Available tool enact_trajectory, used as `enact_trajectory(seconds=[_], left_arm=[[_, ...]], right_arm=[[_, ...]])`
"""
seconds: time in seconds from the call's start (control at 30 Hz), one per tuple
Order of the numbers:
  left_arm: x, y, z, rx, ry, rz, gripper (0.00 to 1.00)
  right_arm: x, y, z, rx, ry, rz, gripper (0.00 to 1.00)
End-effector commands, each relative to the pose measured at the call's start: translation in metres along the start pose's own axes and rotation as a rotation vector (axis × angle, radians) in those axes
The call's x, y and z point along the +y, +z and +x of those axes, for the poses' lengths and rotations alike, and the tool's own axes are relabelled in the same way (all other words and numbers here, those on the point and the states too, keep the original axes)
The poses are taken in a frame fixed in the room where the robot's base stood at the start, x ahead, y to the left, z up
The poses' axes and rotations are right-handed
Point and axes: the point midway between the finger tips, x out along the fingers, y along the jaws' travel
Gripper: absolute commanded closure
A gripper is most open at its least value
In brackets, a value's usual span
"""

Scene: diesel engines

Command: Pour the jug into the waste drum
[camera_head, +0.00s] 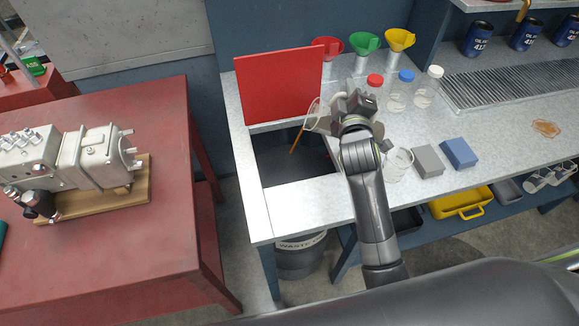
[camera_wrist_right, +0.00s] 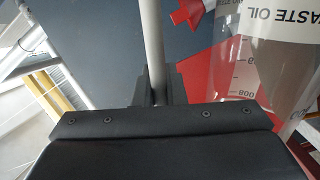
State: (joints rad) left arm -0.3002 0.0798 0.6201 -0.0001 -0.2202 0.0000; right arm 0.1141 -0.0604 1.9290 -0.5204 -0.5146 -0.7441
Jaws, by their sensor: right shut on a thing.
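The clear jug (camera_head: 314,113) is tilted over the dark opening (camera_head: 285,160) in the grey bench. A thin orange-brown streak (camera_head: 297,140) runs down from its lip into the opening. My right gripper (camera_head: 338,108) is shut on the jug's pale handle (camera_wrist_right: 152,45). In the wrist view the jug (camera_wrist_right: 243,70) shows scale marks and an upside-down "WASTE OIL" label. The waste drum (camera_head: 302,258) stands under the bench below the opening, with its top hidden by the bench. My left gripper is not in view.
A red panel (camera_head: 280,85) stands upright behind the opening. Capped bottles (camera_head: 397,90) stand right of my gripper. Grey (camera_head: 428,160) and blue (camera_head: 459,153) blocks sit near the front edge. A red table with an engine part (camera_head: 90,160) is on the left.

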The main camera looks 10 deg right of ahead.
Motion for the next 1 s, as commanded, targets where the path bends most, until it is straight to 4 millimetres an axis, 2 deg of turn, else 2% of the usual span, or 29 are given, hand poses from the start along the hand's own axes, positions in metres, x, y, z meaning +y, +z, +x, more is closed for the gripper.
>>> enact_trajectory(seconds=[1.0], left_arm=[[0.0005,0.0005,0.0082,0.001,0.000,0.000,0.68]], right_arm=[[-0.0054,0.0096,-0.0048,-0.012,0.009,-0.097,1.00]])
